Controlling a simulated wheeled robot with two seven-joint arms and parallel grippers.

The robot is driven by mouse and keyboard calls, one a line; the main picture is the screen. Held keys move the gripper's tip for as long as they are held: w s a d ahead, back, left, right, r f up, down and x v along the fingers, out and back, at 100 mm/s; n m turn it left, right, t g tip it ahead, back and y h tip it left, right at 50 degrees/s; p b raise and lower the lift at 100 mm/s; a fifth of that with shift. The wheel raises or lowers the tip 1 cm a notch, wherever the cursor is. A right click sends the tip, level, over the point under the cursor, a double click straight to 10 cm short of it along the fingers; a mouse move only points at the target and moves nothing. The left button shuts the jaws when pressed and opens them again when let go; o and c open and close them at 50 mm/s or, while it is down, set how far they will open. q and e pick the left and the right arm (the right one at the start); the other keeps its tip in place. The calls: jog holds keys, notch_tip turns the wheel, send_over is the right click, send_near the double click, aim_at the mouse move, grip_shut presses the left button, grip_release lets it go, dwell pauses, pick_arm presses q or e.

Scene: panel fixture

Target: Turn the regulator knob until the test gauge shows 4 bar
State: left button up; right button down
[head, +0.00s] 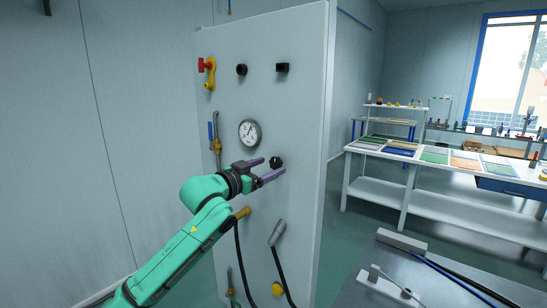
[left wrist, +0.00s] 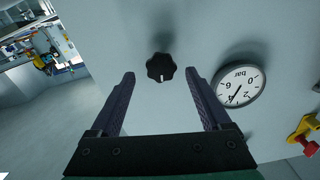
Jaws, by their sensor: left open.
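The black lobed regulator knob (head: 275,162) sits on the pale upright panel. In the left wrist view the knob (left wrist: 161,67) has a white mark pointing toward the gripper. My left gripper (head: 272,166) is open, its two fingers pointing at the panel. In the left wrist view the fingertips (left wrist: 160,76) are spread to either side, with the knob just beyond them and apart from both. The round test gauge (head: 250,132) is up and left of the knob. In the left wrist view the gauge (left wrist: 240,86) appears turned; its needle points near the 4, exact reading unclear. My right gripper is not seen.
The panel (head: 300,100) also carries a red-and-yellow valve (head: 207,70), two black fittings at the top, a blue-handled valve (head: 212,132), and hoses with a grey handle (head: 277,232) below. A workbench (head: 440,163) stands behind right; a grey table (head: 400,285) is at front right.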

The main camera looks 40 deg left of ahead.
aim_at(275, 162)
pick_arm(q)
jog(key=shift+w+a+r+p, duration=0.1)
jog(key=shift+w+p, duration=0.1)
jog(key=shift+w, duration=0.35)
jog(key=shift+w+a+r+p, duration=0.1)
jog(key=shift+w+p, duration=0.05)
jog(key=shift+w, duration=0.4)
jog(key=shift+w+d+f, duration=0.1)
jog(key=shift+w+f, duration=0.1)
jog(key=shift+w, duration=0.05)
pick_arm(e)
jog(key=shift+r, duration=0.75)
pick_arm(q)
grip_shut()
jog(key=n+p, duration=0.3)
jog(key=shift+r+n, duration=0.3)
jog(key=shift+r, duration=0.05)
jog(key=shift+f+n+p, duration=0.1)
jog(key=shift+n+p, duration=0.35)
jog(key=shift+n, duration=0.05)
jog(key=shift+f+n, duration=0.15)
jog(key=shift+n, duration=0.15)
jog(key=shift+f, duration=0.15)
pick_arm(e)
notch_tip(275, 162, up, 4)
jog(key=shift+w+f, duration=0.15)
